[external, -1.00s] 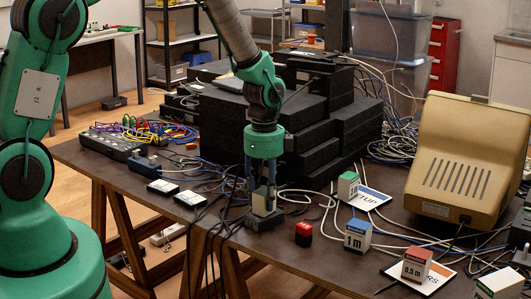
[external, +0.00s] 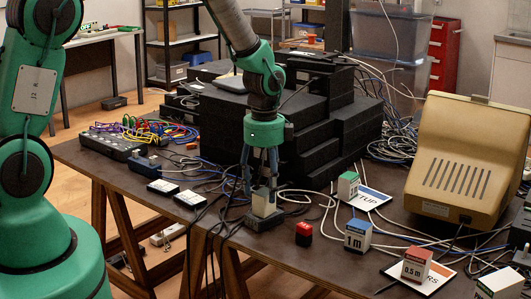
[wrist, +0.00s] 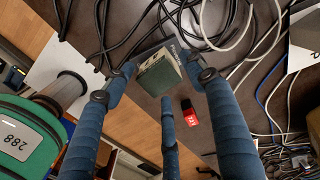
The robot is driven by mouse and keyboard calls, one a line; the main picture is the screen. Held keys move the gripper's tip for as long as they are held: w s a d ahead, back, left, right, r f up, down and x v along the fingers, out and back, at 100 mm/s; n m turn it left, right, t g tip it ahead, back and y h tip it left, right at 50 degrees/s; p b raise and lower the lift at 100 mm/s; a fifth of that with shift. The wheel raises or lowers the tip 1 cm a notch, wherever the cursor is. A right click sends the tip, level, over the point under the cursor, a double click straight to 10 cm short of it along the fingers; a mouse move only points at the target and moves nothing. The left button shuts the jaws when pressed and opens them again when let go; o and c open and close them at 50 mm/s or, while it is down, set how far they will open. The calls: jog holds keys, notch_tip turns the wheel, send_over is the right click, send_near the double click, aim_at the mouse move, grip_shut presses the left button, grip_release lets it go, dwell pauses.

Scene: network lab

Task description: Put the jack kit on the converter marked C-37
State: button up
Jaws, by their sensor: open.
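A small pale box with a dark green side, which looks like the jack kit (external: 263,204), stands on a dark flat block (external: 277,218), apparently a converter. In the wrist view, the box (wrist: 158,74) lies between my fingers, with part of the dark block (wrist: 173,44) behind it. My gripper (external: 261,187) is open just above the box, fingers pointing down and apart from it as far as I can tell. Two more flat dark boxes with white labels, the left one (external: 162,187) and the right one (external: 190,199), lie to the left. No C-37 marking is readable.
A red block (external: 304,234), a "1 m" box (external: 357,235), a "0.5 m" box (external: 416,265) and a green-topped box (external: 347,186) stand to the right. Black foam blocks (external: 300,125) rise behind my gripper. Loose cables cross the table around the box.

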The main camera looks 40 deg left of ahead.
notch_tip(320, 180, up, 9)
jog(key=p, duration=0.1)
jog(key=shift+p, duration=0.35)
dwell(0.3)
notch_tip(320, 180, up, 14)
jog(key=n+t, duration=0.2)
jog(key=n, duration=0.2)
send_over(264, 191)
jog(key=s+a, duration=0.3)
jog(key=s, duration=0.2)
jog(key=s+a+r+n, duration=0.3)
jog(key=s+r+n, duration=0.1)
jog(key=s+r, duration=0.35)
jog(key=s+a+r+n+t, duration=0.1)
jog(key=s+r+n, duration=0.3)
jog(key=s, duration=0.5)
jog(key=s+a+r+n+t, duration=0.2)
jog(key=s+r+n, duration=0.3)
jog(key=s, duration=0.5)
jog(key=shift+a+r+t, duration=0.25)
jog(key=shift+a+t, duration=0.05)
jog(key=shift+a, duration=0.1)
